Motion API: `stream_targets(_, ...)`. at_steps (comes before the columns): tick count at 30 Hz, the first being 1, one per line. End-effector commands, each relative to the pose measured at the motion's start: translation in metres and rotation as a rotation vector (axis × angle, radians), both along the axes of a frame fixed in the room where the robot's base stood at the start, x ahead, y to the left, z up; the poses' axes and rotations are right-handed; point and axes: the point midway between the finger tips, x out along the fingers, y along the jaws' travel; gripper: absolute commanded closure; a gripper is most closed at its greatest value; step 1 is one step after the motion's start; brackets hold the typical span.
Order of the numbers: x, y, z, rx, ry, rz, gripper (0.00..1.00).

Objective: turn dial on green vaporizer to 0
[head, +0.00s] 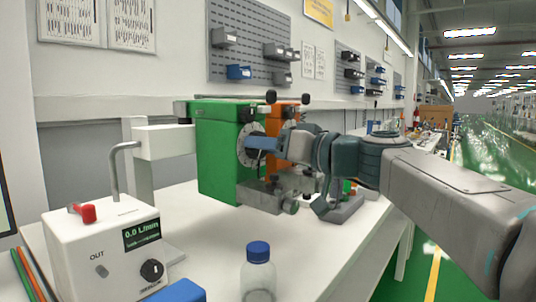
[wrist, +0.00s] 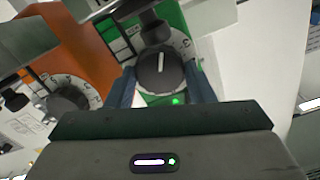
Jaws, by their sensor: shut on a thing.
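The green vaporizer (head: 218,150) stands on the white bench in the head view, and its green front (wrist: 172,20) also shows in the wrist view. Its round dial has a white numbered ring (head: 247,137) and a dark grey knob with a white line (wrist: 160,70). A 3 shows on the ring right of the knob; most other numbers are hidden. My gripper (wrist: 162,90) reaches the dial from the right in the head view. Its blue-grey fingers (head: 262,143) are shut on the knob, one on each side. A green light shows just below the knob.
An orange vaporizer (head: 283,114) stands right beside the green one, with its own dial (wrist: 68,102) close to my gripper. A white device with a 0.0 L/min display (head: 142,234) and a blue-capped bottle (head: 258,270) stand nearer.

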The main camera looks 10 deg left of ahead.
Motion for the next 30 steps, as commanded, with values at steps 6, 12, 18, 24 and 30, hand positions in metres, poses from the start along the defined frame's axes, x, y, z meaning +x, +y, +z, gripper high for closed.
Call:
stream_targets(6, 0.0003, -0.0001, -0.0021, 0.077, 0.191, 0.01, 0.74)
stream_targets(12, 0.0006, -0.0001, -0.002, 0.149, 0.367, 0.018, 0.74)
stream_targets(18, 0.001, -0.0002, -0.0019, 0.222, 0.543, 0.025, 0.74)
stream_targets(24, 0.001, -0.0002, -0.0016, 0.293, 0.713, 0.033, 0.74)
stream_targets(30, 0.0011, -0.0002, -0.0017, 0.353, 0.859, 0.038, 0.74)
